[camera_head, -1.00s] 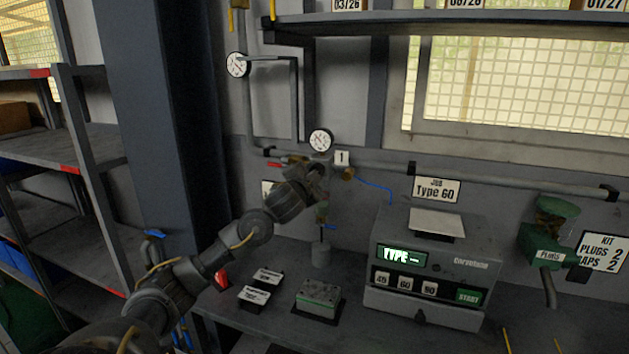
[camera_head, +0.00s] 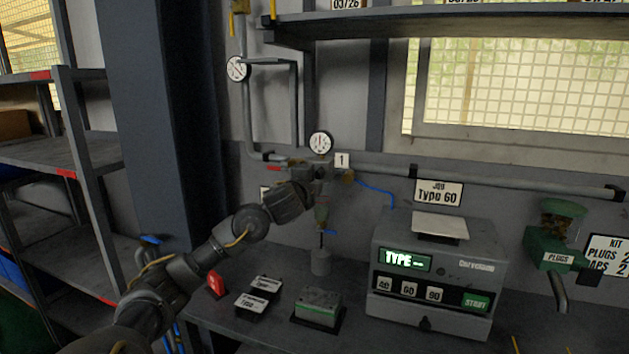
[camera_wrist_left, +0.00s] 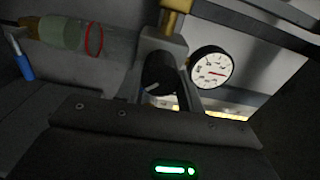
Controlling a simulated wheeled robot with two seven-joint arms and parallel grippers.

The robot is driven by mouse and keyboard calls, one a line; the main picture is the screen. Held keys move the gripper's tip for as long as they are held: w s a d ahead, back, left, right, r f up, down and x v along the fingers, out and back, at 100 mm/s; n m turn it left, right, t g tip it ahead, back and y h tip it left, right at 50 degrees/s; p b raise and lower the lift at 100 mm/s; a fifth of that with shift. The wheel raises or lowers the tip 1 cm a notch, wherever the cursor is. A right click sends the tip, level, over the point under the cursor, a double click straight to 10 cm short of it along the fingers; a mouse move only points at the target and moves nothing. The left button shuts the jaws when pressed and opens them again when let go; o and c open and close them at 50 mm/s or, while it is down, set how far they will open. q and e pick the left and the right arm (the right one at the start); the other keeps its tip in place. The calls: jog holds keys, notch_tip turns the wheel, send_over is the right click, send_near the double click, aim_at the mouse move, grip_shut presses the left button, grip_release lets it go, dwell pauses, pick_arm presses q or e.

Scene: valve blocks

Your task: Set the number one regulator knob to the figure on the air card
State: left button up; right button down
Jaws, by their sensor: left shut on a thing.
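The number one regulator (camera_head: 312,168) sits on the wall pipe beside a plate marked 1 (camera_head: 342,160). A round white gauge (camera_head: 321,143) stands above it, its needle near upright in the head view; the gauge also shows in the wrist view (camera_wrist_left: 211,67), figures too small to read. The black knob (camera_wrist_left: 158,76) has a pale mark pointing to the lower left there. My left gripper (camera_head: 312,188) is shut on the knob and hides it in the head view. A small white card (camera_head: 265,192) is mostly behind my arm, unreadable; I cannot tell whether it is the air card.
A second gauge (camera_head: 237,69) is higher on the pipe. The bench holds a grey machine (camera_head: 430,275), a green-grey block (camera_head: 318,306), cards (camera_head: 258,294) and a red item (camera_head: 215,284). A job card (camera_head: 438,192) reads Type 60. Shelves stand left.

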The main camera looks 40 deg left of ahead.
dwell(0.4)
pick_arm(q)
jog(key=o, duration=1)
jog(key=v, duration=1)
jog(key=shift+s+d, duration=0.2)
jog(key=shift+s, duration=0.15)
